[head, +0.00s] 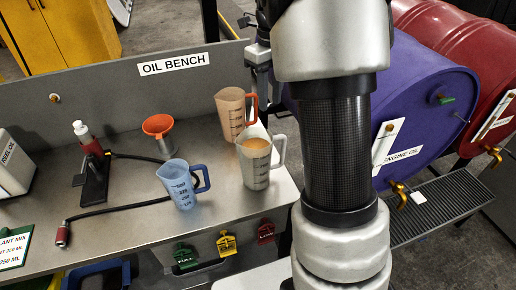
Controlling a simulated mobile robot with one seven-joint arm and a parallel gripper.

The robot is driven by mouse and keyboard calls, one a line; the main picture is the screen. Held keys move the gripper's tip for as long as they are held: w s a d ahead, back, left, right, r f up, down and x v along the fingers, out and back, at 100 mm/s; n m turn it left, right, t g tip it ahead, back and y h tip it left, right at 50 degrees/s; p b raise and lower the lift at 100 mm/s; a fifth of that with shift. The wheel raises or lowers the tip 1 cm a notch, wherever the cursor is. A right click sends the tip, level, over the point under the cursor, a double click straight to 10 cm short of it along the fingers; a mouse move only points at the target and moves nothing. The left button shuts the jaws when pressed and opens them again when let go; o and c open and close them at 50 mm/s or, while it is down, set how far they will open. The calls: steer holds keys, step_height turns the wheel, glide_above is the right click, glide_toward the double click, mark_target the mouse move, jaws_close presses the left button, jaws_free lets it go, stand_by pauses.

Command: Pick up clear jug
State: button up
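The clear jug (255,172) stands upright on the grey bench top near its right front corner. It has a pale handle on its right side and amber liquid inside. A jug with an orange handle (230,117) stands behind it, and a bluish jug with a blue handle (181,186) stands to its left. My gripper (258,80) is above and behind the clear jug, apart from it, near the bench's back panel. My arm hides part of the gripper, and its finger opening does not show clearly.
Purple (425,90) and red (460,50) drums with taps lie at right. Coloured tags (226,244) hang on the bench front.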

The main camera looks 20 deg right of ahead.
mark_target(268, 143)
step_height(268, 143, down, 17)
steer(key=shift+s+a+f+b, duration=0.1)
steer(key=shift+s+f+b, duration=0.05)
steer(key=shift+b, duration=0.45)
jaws_close()
stand_by(1.4)
